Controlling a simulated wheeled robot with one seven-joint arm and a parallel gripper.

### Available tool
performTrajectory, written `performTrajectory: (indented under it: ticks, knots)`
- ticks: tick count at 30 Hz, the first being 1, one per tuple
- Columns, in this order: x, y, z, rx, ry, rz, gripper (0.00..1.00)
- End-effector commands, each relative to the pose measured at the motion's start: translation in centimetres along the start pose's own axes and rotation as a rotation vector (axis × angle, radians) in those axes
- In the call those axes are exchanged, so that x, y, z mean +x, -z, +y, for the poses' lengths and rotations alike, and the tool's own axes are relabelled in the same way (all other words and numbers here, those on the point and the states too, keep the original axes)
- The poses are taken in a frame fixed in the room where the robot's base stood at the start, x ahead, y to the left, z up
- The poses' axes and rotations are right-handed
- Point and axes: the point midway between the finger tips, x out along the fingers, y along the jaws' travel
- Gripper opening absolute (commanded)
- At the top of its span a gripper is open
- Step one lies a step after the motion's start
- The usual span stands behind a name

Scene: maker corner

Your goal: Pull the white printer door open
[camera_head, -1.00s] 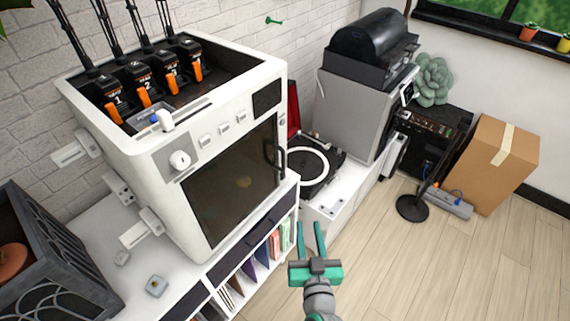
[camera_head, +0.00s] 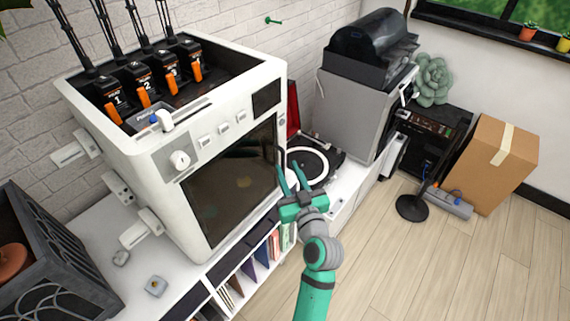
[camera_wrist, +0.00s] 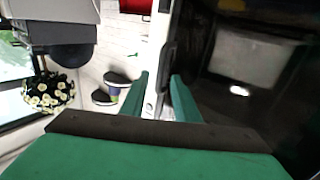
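The white printer (camera_head: 160,155) stands on a white cabinet, with its dark glass door (camera_head: 230,190) closed on the front. A dark vertical handle (camera_head: 282,158) sits at the door's right edge, partly behind my fingers. My gripper (camera_head: 288,169) is open, with its two green fingers pointing at the handle. In the wrist view, the fingers of my gripper (camera_wrist: 159,82) stand apart. The printer's edge and a dark upright bar, which looks like the handle (camera_wrist: 166,70), show between them. I cannot tell whether a finger touches it.
A turntable (camera_head: 312,162) sits right of the printer on the cabinet, close behind my gripper. A grey machine (camera_head: 350,110) stands farther back. A black round stand (camera_head: 412,207) and a cardboard box (camera_head: 495,160) are on the floor. The floor in front is clear.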

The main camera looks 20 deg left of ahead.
Motion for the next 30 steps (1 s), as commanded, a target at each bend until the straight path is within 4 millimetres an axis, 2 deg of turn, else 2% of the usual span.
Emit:
performTrajectory:
  ticks: [3,7,18,19,22,30]
  knots:
    - [1.7,0.1,-0.1,0.001,0.002,0.001,0.28]
    - [2.8,0.0,-0.1,0.001,0.001,0.0,0.28]
    - [3.3,0.0,0.0,0.001,0.0,0.0,0.28]
    - [3.3,0.0,0.0,0.001,0.0,0.0,0.26]
    - [3.3,0.0,0.0,0.001,0.0,0.0,0.02]
    - [3.2,0.0,0.0,0.001,-0.004,0.0,0.0]
